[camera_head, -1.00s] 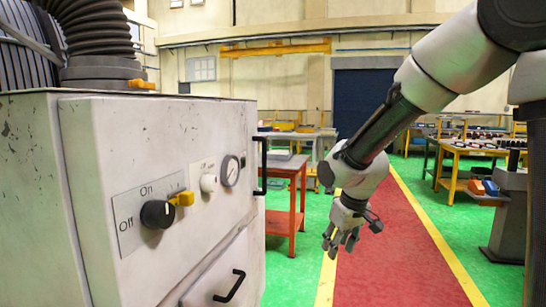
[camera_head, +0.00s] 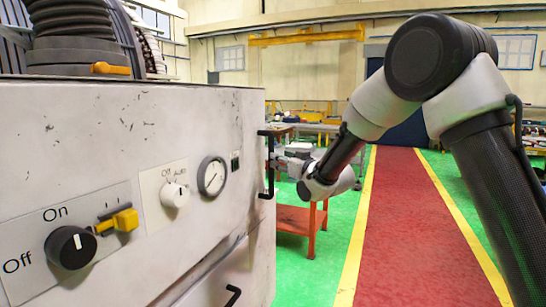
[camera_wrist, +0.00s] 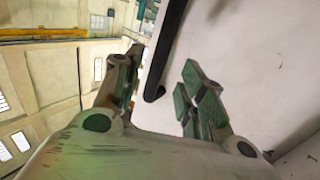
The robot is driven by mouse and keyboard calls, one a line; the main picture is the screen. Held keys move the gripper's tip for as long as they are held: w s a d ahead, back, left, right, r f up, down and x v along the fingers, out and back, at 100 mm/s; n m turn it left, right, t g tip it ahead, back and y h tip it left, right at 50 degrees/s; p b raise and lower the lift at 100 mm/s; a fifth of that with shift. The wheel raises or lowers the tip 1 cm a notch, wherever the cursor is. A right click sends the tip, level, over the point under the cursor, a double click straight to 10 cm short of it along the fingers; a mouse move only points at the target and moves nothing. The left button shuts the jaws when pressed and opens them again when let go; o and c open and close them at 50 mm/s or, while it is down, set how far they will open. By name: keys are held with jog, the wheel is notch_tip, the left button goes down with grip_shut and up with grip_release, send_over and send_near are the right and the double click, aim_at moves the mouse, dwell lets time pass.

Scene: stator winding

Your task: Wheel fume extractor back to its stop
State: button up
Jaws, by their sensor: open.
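The fume extractor (camera_head: 120,150) is a scuffed white cabinet filling the left of the head view, with a dark ribbed hose (camera_head: 68,25) on top. Its front has a black On/Off knob (camera_head: 71,248), a yellow lever (camera_head: 118,221), a small white knob (camera_head: 174,195) and a round gauge (camera_head: 212,175). A black vertical handle (camera_head: 268,165) is at its right edge. My gripper (camera_head: 277,158) is open at this handle. In the wrist view, the handle's end (camera_wrist: 154,94) shows between my spread fingers (camera_wrist: 163,60); contact is not clear.
An orange-red table (camera_head: 300,218) stands behind my gripper, right of the extractor. A red walkway (camera_head: 420,230) with yellow edges runs clear to a dark blue door (camera_head: 408,132). A lower black handle (camera_head: 233,294) is on the cabinet front.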

jog(key=x, duration=0.7)
jog(key=shift+w+a, duration=0.15)
jog(key=shift+a, duration=0.05)
jog(key=shift+c, duration=0.2)
grip_shut()
